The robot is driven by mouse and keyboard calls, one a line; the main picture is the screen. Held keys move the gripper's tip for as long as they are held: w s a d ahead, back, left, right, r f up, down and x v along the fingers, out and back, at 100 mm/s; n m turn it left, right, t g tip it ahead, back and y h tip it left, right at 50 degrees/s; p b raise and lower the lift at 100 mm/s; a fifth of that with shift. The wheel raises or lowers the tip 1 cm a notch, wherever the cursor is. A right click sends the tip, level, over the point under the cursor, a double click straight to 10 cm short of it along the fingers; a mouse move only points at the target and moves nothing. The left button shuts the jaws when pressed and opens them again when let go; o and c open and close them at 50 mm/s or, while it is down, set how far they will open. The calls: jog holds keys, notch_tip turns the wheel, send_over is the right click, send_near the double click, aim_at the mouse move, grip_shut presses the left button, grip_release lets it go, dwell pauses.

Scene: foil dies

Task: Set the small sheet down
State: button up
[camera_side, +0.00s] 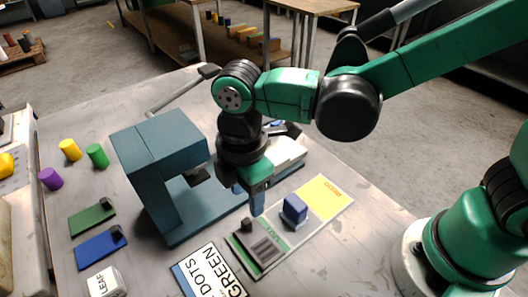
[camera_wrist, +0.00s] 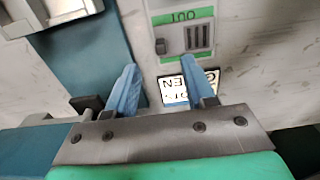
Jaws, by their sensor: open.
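My gripper (camera_side: 257,202) is open, its blue fingers pointing down just right of the press, above the near part of a long tray board (camera_side: 317,222). In the wrist view my gripper (camera_wrist: 160,74) shows spread fingers with no sheet visible between them. The board has a green "OUT" band (camera_wrist: 180,17), a slotted grey patch (camera_wrist: 199,37) and a yellow far end (camera_side: 325,196). A blue block (camera_side: 295,209) stands on its middle. A white card (camera_side: 210,275) reading "DOTS GREEN" lies nearer the camera. I cannot make out a separate small sheet.
The blue-grey press (camera_side: 160,140) stands close left of my gripper. A green plate (camera_side: 92,218) and a blue plate (camera_side: 100,249) with dark knobs lie left, near a white "LEAF" block (camera_side: 105,283). Purple (camera_side: 51,179), yellow (camera_side: 70,150) and green (camera_side: 97,156) cylinders stand behind them.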

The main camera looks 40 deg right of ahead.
aim_at(248, 219)
notch_tip(248, 219, up, 6)
jog(key=w+d+m+t, duration=0.1)
jog(key=d+m+t, duration=0.6)
jog(key=d+m, duration=1.1)
jog(key=shift+w, duration=0.1)
dwell(0.3)
